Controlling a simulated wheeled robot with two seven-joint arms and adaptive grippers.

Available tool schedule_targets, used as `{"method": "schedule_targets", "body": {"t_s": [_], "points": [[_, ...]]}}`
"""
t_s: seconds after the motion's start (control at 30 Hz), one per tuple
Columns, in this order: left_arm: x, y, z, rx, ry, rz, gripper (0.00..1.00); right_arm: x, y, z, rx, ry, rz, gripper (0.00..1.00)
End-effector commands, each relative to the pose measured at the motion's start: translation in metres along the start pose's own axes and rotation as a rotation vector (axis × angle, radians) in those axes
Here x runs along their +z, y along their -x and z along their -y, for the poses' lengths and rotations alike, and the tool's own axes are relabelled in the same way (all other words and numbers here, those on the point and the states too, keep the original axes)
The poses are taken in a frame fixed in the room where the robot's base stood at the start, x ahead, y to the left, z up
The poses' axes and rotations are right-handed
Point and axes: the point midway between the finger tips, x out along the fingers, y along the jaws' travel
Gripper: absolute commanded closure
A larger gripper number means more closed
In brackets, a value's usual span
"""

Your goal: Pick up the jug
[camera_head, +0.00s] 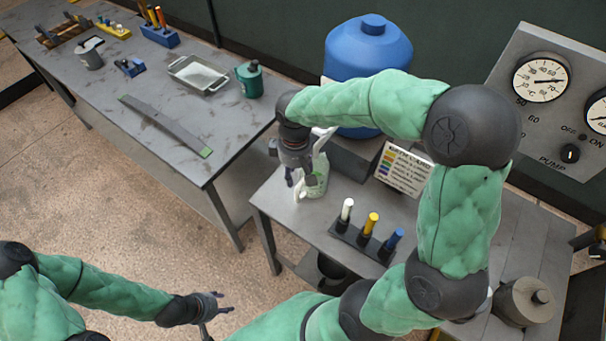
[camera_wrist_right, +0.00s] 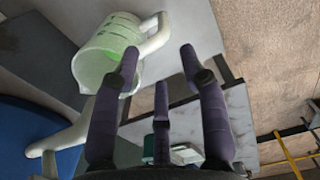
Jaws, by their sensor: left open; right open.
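The jug (camera_head: 316,182) is a pale translucent vessel with green inside. It stands upright near the left edge of the right-hand bench, below the blue drum, and is partly hidden by my right gripper. In the right wrist view the jug (camera_wrist_right: 97,58) is at the upper left, with its white handle (camera_wrist_right: 156,36) just beyond the fingertips. My right gripper (camera_head: 301,181) is open beside the jug. Its spread fingers (camera_wrist_right: 160,66) show in the wrist view with nothing held between them. My left gripper (camera_head: 222,302) is open and empty, low over the floor.
A blue drum (camera_head: 367,50) stands behind the jug. A rack of capped markers (camera_head: 361,240) and a colour-striped sign (camera_head: 403,168) are to its right. Floor separates the benches.

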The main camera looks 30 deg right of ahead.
Motion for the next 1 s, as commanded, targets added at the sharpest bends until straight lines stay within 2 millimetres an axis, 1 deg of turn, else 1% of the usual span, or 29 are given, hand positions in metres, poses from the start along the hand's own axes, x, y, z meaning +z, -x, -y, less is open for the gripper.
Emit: {"method": "schedule_targets", "body": {"t_s": [0.1, 0.23, 0.33, 0.57, 0.83, 0.9, 1.0], "points": [[0.002, -0.006, 0.002, 0.000, 0.000, 0.004, 0.53, 0.001, -0.019, 0.001, -0.002, -0.001, 0.003, 0.56], [0.002, -0.010, 0.004, 0.000, 0.000, 0.004, 0.53, 0.001, -0.039, 0.001, -0.002, -0.002, 0.004, 0.56], [0.001, -0.012, 0.004, 0.000, 0.000, 0.004, 0.53, 0.001, -0.048, 0.001, -0.001, -0.001, 0.002, 0.56], [0.001, -0.015, 0.005, 0.000, 0.000, 0.003, 0.53, 0.000, -0.058, 0.002, -0.002, -0.001, 0.002, 0.56], [0.001, -0.028, 0.010, 0.000, 0.000, 0.003, 0.53, -0.001, -0.095, 0.007, -0.003, -0.001, 0.002, 0.56], [0.001, -0.030, 0.011, 0.000, 0.000, 0.003, 0.53, 0.000, -0.102, 0.007, -0.003, -0.002, 0.003, 0.56], [0.001, -0.030, 0.011, 0.000, 0.000, 0.003, 0.53, -0.001, -0.104, 0.007, -0.002, -0.002, 0.000, 0.56]]}}
